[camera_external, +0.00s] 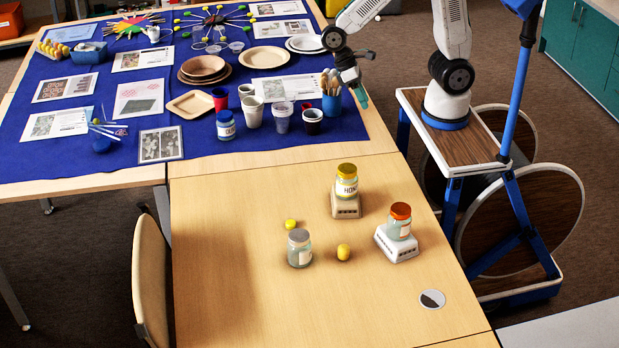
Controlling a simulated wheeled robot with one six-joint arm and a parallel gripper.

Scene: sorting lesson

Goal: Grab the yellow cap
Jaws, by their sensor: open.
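My gripper (361,95) is open and appears empty. It hangs near the right edge of the blue-covered table, above and well apart from the yellow-capped jar.
A grey-lidded jar (299,249) stands between the loose yellow pieces. An orange-lidded jar (399,222) stands on another white block (397,245). A round disc (432,299) lies near the right edge. Cups and a brush holder (331,104) crowd the blue cloth (200,150). The table's left part is clear.

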